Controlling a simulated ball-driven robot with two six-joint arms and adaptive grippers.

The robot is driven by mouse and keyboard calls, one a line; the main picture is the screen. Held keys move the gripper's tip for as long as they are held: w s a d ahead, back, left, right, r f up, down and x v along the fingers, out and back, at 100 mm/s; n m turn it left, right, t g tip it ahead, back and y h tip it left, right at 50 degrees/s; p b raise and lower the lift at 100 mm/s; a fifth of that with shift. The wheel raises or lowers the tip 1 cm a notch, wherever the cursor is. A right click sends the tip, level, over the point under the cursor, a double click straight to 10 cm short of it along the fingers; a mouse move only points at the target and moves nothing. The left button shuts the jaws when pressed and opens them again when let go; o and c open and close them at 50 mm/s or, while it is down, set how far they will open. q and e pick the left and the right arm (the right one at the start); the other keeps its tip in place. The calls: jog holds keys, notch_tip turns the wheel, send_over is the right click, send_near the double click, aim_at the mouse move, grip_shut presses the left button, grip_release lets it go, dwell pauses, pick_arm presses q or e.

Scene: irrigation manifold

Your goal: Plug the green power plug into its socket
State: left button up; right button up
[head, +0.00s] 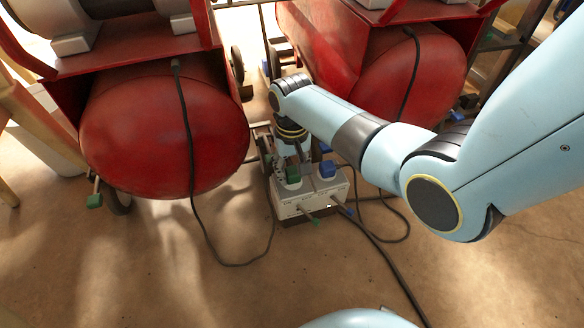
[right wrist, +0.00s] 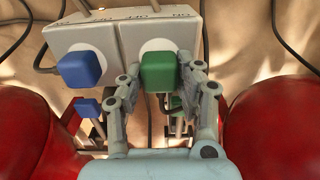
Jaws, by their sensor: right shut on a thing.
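The green plug (head: 293,174) is at the left socket on top of the white-grey socket box (head: 300,205). In the right wrist view the green plug (right wrist: 159,71) stands in front of a round white socket face, which shows around its upper edge. My right gripper (right wrist: 160,78) has one finger on each side of the plug and is shut on it. In the head view this gripper (head: 291,158) points down at the box, partly hidden by its own wrist. I cannot tell how deep the plug sits. My left gripper is not in view.
A blue plug (head: 327,169) sits in the neighbouring socket, close beside the green one. Two red tanks (head: 165,135) (head: 420,80) flank the box. Black cables (head: 383,262) run over the floor (head: 150,275), which is open in front.

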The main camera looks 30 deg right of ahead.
aim_at(292, 170)
jog(key=shift+p, duration=0.3)
dwell(0.7)
jog(key=shift+f+b, duration=0.35)
jog(key=shift+f, duration=0.25)
dwell(0.3)
jog(key=o, duration=1.2)
jog(key=shift+c, duration=0.2)
notch_tip(292, 170, up, 12)
jog(key=shift+s+f, duration=0.1)
